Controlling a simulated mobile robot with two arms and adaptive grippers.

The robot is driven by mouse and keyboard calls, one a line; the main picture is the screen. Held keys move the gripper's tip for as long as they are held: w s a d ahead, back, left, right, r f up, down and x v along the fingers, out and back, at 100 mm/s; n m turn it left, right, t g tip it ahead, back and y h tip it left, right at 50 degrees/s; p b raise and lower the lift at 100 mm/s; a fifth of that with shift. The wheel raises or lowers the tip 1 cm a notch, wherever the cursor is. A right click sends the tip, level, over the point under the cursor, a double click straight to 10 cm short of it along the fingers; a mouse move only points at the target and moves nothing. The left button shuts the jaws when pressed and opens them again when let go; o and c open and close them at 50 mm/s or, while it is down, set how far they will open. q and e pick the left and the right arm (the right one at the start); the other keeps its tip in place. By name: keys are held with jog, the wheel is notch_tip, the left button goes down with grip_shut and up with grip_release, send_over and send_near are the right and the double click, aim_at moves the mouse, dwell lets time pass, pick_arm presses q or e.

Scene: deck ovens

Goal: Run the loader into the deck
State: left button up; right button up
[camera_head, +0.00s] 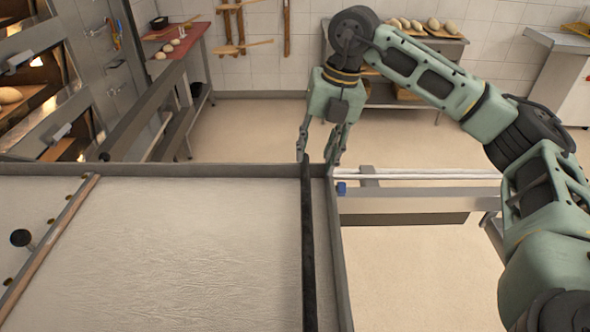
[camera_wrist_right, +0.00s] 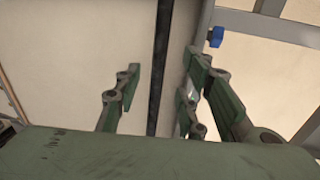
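The loader (camera_head: 190,250), a wide flat bed with a pale fabric surface and a metal rim, fills the lower left of the head view. A black bar (camera_head: 309,250) runs along its right side, just inside the rim. My right gripper (camera_head: 318,158) points down at the far end of that bar. In the right wrist view the black bar (camera_wrist_right: 161,60) passes between the spread fingers of my right gripper (camera_wrist_right: 163,68), with gaps on both sides. The deck oven (camera_head: 55,90) stands at the left with lit openings and loaves inside. My left gripper is not in view.
A metal frame (camera_head: 420,205) with a blue knob (camera_head: 341,188) extends right of the loader. A red-topped table (camera_head: 178,40) stands behind, and a shelf with loaves (camera_head: 430,28) is at the back wall. Open floor (camera_head: 240,130) lies beyond the loader.

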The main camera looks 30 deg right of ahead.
aim_at(307, 181)
jog(key=p+x, duration=0.2)
jog(key=x, duration=0.4)
jog(key=shift+a+f, duration=0.1)
jog(key=shift+f, duration=0.1)
jog(key=shift+a+f, duration=0.1)
jog(key=shift+f, duration=0.5)
grip_shut()
